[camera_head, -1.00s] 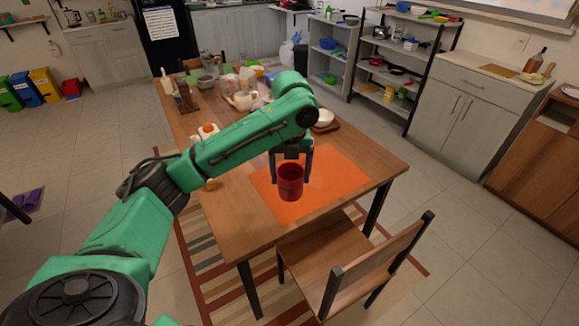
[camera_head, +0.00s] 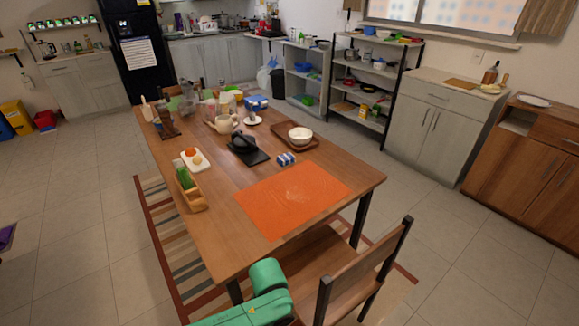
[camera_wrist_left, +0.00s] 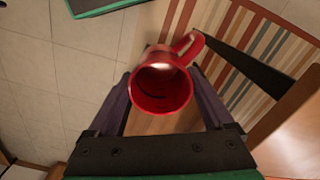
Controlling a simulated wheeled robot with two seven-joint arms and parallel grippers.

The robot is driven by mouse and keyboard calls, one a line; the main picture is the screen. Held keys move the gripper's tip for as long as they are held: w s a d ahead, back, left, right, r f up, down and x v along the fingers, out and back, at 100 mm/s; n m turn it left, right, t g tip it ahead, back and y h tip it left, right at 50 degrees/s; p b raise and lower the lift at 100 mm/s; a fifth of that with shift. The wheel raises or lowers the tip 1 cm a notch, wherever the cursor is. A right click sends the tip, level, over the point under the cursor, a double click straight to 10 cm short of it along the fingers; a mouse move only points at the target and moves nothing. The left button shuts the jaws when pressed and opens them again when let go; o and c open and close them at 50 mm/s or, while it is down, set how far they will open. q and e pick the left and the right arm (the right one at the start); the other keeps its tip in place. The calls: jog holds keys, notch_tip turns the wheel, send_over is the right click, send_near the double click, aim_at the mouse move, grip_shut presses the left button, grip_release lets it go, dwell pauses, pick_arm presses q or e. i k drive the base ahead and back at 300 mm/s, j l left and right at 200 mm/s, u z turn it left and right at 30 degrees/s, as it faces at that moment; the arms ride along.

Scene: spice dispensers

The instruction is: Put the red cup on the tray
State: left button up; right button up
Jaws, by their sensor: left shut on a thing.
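The red cup (camera_wrist_left: 152,92) is in the left wrist view, with its mouth toward the camera and its handle at upper right. My left gripper (camera_wrist_left: 163,76) is shut on the cup, one finger on each side. The cup is held over the floor and striped rug, near wooden furniture. In the head view the cup and left gripper are out of sight; only part of my green arm shows at the bottom. The brown tray (camera_head: 281,129) lies on the table's far right part and carries a white bowl (camera_head: 300,135). My right gripper is in neither view.
An orange mat (camera_head: 292,198) lies bare on the near part of the table. A wooden chair (camera_head: 350,275) stands at the near side.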

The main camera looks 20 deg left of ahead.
aim_at(287, 131)
jog(key=k+z, duration=0.15)
jog(key=z, duration=0.25)
jog(key=k+l+z, duration=0.15)
jog(key=z, duration=0.25)
jog(key=k+l+z, duration=0.1)
jog(key=z, duration=0.3)
jog(key=i, duration=0.85)
jog(key=i+l+u, duration=0.1)
jog(key=i, duration=0.75)
jog(key=i+l, duration=0.1)
jog(key=i, duration=0.75)
jog(key=i+j+u, duration=0.25)
jog(key=i+u, duration=0.2)
jog(key=i+j+u, duration=0.1)
jog(key=i+u, duration=0.35)
jog(key=i+l+u, duration=0.1)
jog(key=i+u, duration=0.4)
jog(key=i+l+u, duration=0.2)
jog(key=i+u, duration=0.25)
jog(key=i+l+u, duration=0.3)
jog(key=u, duration=0.15)
